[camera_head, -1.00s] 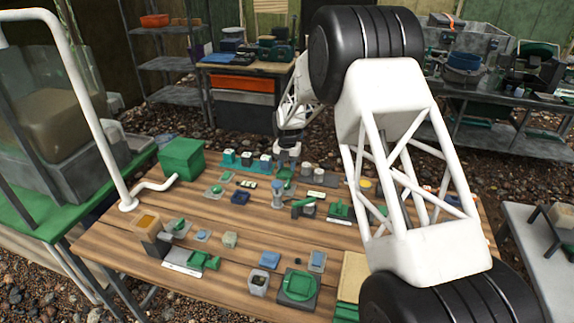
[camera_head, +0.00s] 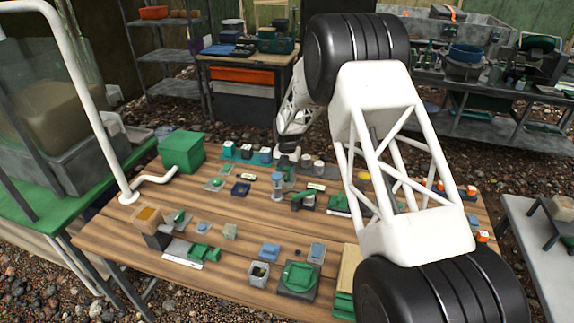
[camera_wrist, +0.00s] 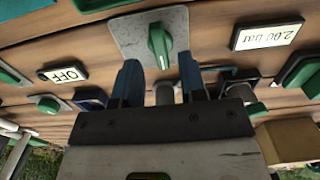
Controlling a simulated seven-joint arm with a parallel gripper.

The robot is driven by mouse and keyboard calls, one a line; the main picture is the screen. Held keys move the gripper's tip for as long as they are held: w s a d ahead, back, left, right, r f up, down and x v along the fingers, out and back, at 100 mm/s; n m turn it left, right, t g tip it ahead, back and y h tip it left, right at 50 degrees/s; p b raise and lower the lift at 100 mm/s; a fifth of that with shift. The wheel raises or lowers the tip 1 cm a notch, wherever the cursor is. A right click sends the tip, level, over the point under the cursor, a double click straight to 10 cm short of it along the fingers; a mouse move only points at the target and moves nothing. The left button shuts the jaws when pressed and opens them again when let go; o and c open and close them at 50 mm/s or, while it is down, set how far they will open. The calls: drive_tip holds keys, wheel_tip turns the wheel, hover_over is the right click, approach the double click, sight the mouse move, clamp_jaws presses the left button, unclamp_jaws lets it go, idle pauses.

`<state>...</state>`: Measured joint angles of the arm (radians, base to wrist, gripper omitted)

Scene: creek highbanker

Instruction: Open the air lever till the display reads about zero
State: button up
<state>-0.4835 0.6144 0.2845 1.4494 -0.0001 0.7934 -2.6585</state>
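In the wrist view a green lever (camera_wrist: 160,42) stands on a grey plate (camera_wrist: 133,37), just beyond my fingertips. A white display (camera_wrist: 267,36) to its right reads 2.00 bar, upside down. My gripper (camera_wrist: 158,76) is open, with two blue fingers spread apart and the lever roughly in line with the gap. I see no contact with the lever. In the head view my gripper (camera_head: 287,153) is small and hangs over the back middle of the wooden table (camera_head: 110,238); which green part there is the lever, I cannot tell.
A grey cylinder (camera_wrist: 164,93) shows between my fingers. Other green levers and small fittings crowd the table. A green box (camera_head: 182,152) stands at the back left.

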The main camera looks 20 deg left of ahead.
sight(287, 175)
drive_tip(key=shift+f, duration=1.6)
drive_tip(key=c, duration=0.4)
drive_tip(key=shift+c, duration=0.2)
